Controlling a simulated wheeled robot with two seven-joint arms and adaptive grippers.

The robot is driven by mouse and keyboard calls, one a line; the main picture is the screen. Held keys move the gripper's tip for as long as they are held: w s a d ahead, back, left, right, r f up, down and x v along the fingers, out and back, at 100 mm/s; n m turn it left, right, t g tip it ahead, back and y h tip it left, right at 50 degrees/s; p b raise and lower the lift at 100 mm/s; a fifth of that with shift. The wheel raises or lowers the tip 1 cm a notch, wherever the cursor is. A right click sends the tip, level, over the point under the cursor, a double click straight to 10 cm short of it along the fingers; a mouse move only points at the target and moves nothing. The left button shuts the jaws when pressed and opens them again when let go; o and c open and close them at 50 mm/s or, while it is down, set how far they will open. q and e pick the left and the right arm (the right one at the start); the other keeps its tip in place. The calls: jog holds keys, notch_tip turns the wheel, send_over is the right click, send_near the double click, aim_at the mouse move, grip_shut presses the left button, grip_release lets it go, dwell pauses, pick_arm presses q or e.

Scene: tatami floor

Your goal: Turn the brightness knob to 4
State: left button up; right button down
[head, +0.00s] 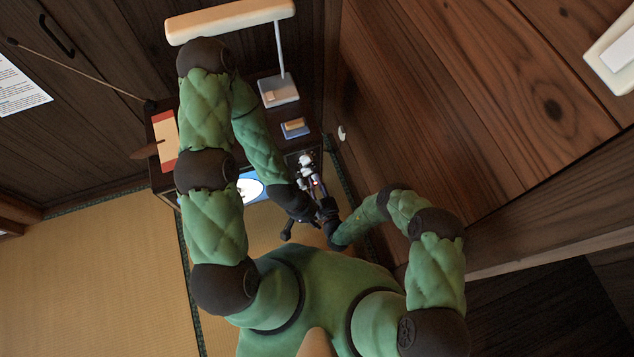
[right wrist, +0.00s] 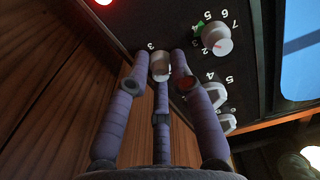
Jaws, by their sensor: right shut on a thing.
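A dark control panel (right wrist: 185,15) with pale numerals fills the top of the right wrist view. My right gripper (right wrist: 162,62) is shut on a small silver knob (right wrist: 160,68), its fingers around it; a numeral 3 shows beside it. I cannot read a label saying which knob this is, and its pointer is hidden. In the head view my right gripper (head: 313,182) reaches to the panel's knobs (head: 305,160). My left gripper (head: 288,234) hangs below, apart from the panel, too small and dark to judge.
A red light (right wrist: 103,2) glows. A lamp (head: 279,90) and blue-beige block (head: 295,128) stand on the desk. A wooden wall (head: 440,110) is close on the right.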

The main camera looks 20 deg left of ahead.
jog(key=shift+f, duration=0.2)
dwell(0.4)
jog(key=c, duration=1.2)
grip_release()
jog(key=v, duration=0.7)
jog(key=shift+s+d, duration=0.15)
jog(key=shift+s, duration=0.05)
jog(key=shift+s, duration=0.1)
